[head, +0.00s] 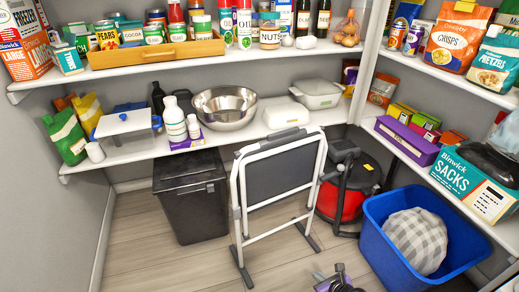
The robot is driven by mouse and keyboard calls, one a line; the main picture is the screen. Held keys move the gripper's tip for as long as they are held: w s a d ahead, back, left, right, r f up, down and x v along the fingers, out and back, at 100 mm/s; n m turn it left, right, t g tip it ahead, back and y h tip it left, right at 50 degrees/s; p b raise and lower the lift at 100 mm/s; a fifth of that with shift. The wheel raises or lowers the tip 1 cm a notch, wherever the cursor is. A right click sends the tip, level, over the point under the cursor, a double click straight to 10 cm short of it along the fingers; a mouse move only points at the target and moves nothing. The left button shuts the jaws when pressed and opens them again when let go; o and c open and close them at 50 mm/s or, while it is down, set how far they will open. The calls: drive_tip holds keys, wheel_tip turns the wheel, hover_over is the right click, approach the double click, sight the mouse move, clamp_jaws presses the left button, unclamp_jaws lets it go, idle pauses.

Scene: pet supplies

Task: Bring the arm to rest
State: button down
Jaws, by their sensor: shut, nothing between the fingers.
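My gripper (339,279) shows at the bottom edge of the head view, low in front of the folding frame and left of the blue tub. It is small and partly cut off by the picture edge. It is shut and holds nothing. The rest of my arm is mostly out of view.
A folded white-framed step stool (276,178) stands on the floor, with a black bin (190,198) left of it. A red and black vacuum (347,192) and a blue tub (385,237) holding a checked cushion (416,241) are right. Loaded shelves line the walls. Floor (170,262) is clear at lower left.

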drive_tip(key=w+d+r+n+t+h, duration=0.2)
drive_tip(key=w+d+r+n, duration=0.1)
drive_tip(key=d+r+n, duration=0.3)
drive_tip(key=s+d+r+n+t+h, duration=0.2)
drive_tip(key=s+d+r+n+t, duration=0.1)
drive_tip(key=s+r+n, duration=0.55)
drive_tip(key=s+a+r+n, duration=0.3)
drive_tip(key=s+r+n, duration=0.35)
drive_tip(key=s, duration=0.55)
drive_tip(key=s+a+r+n+t+y, duration=0.1)
drive_tip(key=s+a+r+n, duration=0.2)
drive_tip(key=s+r+n, duration=0.7)
drive_tip(key=s+a+r, duration=0.4)
drive_tip(key=s+r, duration=0.2)
drive_tip(key=s, duration=0.9)
wheel_tip(320, 180, up, 24)
drive_tip(key=p, duration=2.4)
drive_tip(key=shift+d, duration=0.15)
drive_tip(key=shift+s, duration=0.1)
